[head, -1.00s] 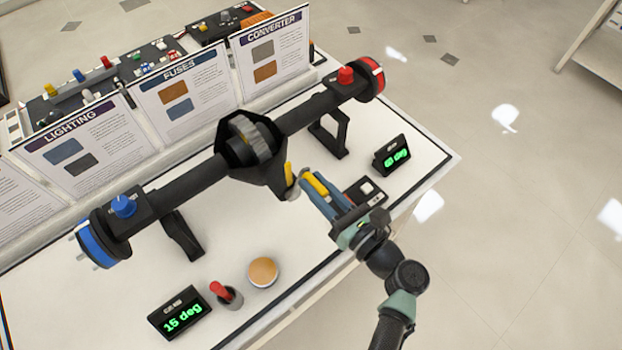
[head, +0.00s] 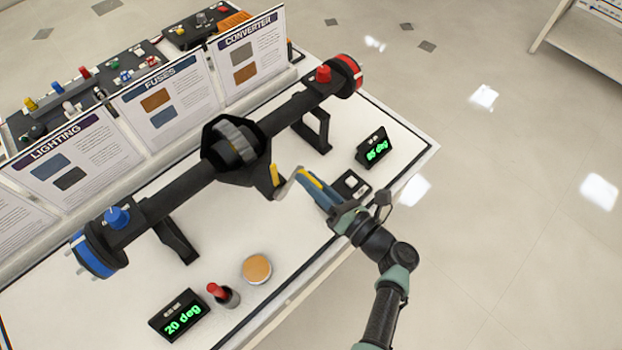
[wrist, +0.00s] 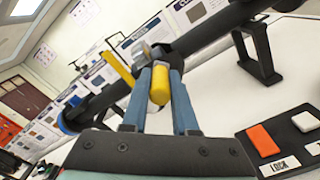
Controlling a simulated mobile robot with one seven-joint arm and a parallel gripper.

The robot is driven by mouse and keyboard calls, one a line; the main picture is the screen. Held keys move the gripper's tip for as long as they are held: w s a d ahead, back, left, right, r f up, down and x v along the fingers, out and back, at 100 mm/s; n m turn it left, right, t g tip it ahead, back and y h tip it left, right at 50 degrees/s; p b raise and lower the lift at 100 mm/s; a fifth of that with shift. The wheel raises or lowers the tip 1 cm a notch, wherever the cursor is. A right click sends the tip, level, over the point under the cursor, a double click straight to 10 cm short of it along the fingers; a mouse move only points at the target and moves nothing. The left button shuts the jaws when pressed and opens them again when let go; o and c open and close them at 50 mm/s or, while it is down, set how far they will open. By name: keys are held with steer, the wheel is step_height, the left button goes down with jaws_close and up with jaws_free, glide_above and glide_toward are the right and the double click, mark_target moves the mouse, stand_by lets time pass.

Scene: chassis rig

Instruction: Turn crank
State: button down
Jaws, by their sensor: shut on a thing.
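The crank (head: 287,184) is a short grey arm at the front of the black axle housing (head: 238,150). Its yellow handle (wrist: 160,85) sits between the two blue fingers of my gripper (head: 304,178) in the wrist view. My gripper is shut on this handle. A separate yellow marker (head: 274,174) stands beside the crank on the housing; it also shows left of the fingers in the wrist view (wrist: 119,69). The near left display (head: 181,317) reads 20 deg. The right display (head: 372,149) seems to read 85 deg, its first digit hard to read.
The axle has a blue left hub (head: 95,255) and a red right hub (head: 348,74). A red-topped post (head: 222,294) and an orange-topped round button (head: 257,268) stand at the front. A LOCK switch box (wrist: 280,142) lies right of my gripper. Upright panels line the back.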

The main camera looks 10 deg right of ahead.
steer(key=c, duration=0.7)
jaws_free()
steer(key=b+v, duration=0.1)
steer(key=v, duration=1.2)
